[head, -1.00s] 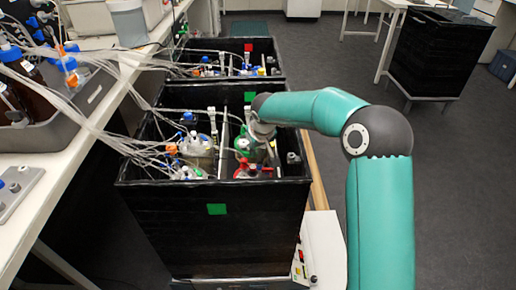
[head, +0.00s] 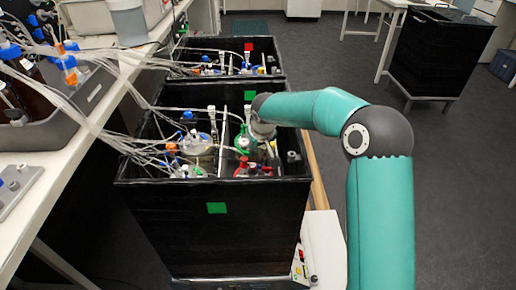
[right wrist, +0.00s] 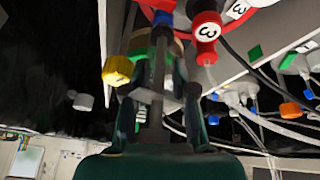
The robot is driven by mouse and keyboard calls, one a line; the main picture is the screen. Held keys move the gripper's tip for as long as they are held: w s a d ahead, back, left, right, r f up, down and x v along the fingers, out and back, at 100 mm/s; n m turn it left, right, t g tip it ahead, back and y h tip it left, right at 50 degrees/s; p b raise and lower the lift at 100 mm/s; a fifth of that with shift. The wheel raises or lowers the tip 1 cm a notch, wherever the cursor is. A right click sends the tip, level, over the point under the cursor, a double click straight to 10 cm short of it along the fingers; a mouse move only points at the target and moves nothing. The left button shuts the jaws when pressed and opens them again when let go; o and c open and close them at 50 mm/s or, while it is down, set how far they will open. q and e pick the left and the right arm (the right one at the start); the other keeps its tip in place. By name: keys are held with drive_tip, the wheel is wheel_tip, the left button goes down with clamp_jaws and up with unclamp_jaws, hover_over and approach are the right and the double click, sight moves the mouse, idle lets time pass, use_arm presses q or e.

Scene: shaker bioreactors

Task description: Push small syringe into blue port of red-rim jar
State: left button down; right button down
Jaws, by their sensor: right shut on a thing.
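The red-rim jar (head: 252,170) stands in the near right part of the black box in the head view. Part of its red rim (right wrist: 150,4) shows at the top of the right wrist view. A small blue port (right wrist: 163,18) sits by that rim. My right gripper (right wrist: 157,100) is shut on the small syringe (right wrist: 157,60), a grey, partly see-through body pointing up towards the blue port. I cannot tell whether its tip touches or enters the port. In the head view, the right gripper (head: 264,130) is partly hidden over the box. My left gripper is not in view.
A green-rim jar (head: 243,143) stands just behind the red-rim jar. Tubes run from the left bench (head: 90,115) into the black box (head: 155,230).

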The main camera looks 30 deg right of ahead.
drive_tip(key=shift+f, duration=0.25)
drive_tip(key=c, duration=0.8)
unclamp_jaws()
drive_tip(key=shift+c, duration=0.2)
drive_tip(key=v, duration=1.1)
drive_tip(key=shift+s+r, duration=0.2)
drive_tip(key=shift+r, duration=0.15)
